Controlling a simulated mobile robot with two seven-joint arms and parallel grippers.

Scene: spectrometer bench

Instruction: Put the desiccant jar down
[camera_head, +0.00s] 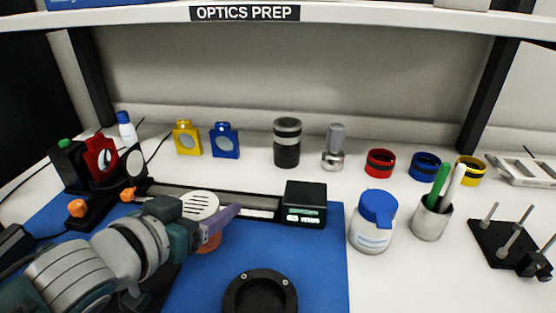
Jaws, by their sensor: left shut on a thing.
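The desiccant jar (198,205) shows as a white slotted lid with an orange part below it, left of centre. My left gripper (212,220) comes in from the lower left and is shut on the jar. Its fingers and wrist hide much of the jar's body. The jar is over the blue mat (325,270), in front of the black rail; I cannot tell whether its base touches the mat. My right gripper is not in view.
A black ring mount (260,292) lies on the mat's front part. A black display box (305,204) stands behind. A blue-lidded jar (372,225) and a pen cup (432,218) stand right of the mat. Blue mat is bare between ring and right edge.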

